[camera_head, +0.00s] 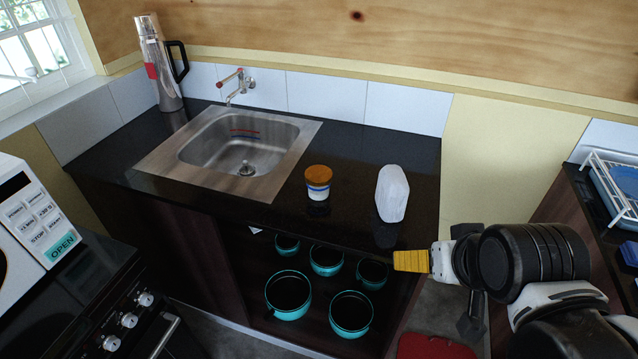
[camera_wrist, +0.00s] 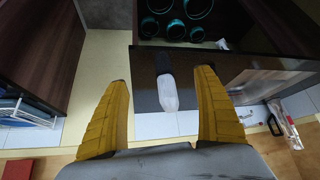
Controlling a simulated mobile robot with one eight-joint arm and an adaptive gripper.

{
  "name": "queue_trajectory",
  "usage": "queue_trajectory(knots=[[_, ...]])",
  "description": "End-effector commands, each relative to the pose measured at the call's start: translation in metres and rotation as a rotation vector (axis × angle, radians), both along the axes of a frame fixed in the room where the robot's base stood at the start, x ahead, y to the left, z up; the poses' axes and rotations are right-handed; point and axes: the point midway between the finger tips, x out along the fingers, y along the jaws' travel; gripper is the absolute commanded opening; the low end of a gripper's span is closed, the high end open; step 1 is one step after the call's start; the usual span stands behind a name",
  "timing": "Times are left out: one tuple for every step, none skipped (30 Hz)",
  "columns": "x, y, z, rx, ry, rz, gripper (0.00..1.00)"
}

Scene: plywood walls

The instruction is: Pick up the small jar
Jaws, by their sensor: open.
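The small jar (camera_head: 318,184) stands upright on the black counter, right of the sink; it has an orange-brown lid and a white body with a blue band. A white rounded bottle-like container (camera_head: 392,193) stands to its right. My gripper (camera_head: 411,261) is at the counter's front right, apart from the jar, with its yellow fingers pointing left. In the wrist view my gripper (camera_wrist: 162,78) is open and empty, and the white container (camera_wrist: 167,93) shows beyond the gap between the fingers. I cannot make out the jar in the wrist view; the right finger may hide it.
A steel sink (camera_head: 160,164) with a tap (camera_head: 240,83) and a steel flask (camera_head: 160,65) lie further left. Teal pots (camera_head: 289,294) sit on the open shelf below the counter. A microwave (camera_head: 30,215) is at left, a dish rack (camera_head: 612,190) at right.

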Motion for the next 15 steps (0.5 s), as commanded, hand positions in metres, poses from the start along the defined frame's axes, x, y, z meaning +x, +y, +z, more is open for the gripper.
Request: queue_trajectory(knots=[[0.000, 0.000, 0.000, 0.000, 0.000, 0.000, 0.80], [0.000, 0.000, 0.000, 0.000, 0.000, 0.000, 0.80], [0.000, 0.000, 0.000, 0.000, 0.000, 0.000, 0.80], [0.000, 0.000, 0.000, 0.000, 0.000, 0.000, 0.80], [0.000, 0.000, 0.000, 0.000, 0.000, 0.000, 0.80], [0.000, 0.000, 0.000, 0.000, 0.000, 0.000, 0.80], [0.000, 0.000, 0.000, 0.000, 0.000, 0.000, 0.80], [0.000, 0.000, 0.000, -0.001, 0.000, 0.001, 0.82], [0.001, 0.000, 0.000, -0.005, -0.001, 0.006, 0.82], [0.003, 0.000, 0.000, -0.014, -0.003, 0.016, 0.82], [0.005, 0.001, 0.001, -0.028, -0.006, 0.034, 0.82], [0.012, 0.001, 0.001, -0.060, -0.013, 0.070, 0.82], [0.018, 0.002, 0.002, -0.094, -0.020, 0.109, 0.82], [0.025, 0.002, 0.002, -0.137, -0.027, 0.156, 0.82], [0.038, 0.004, 0.003, -0.209, -0.041, 0.235, 0.82]])
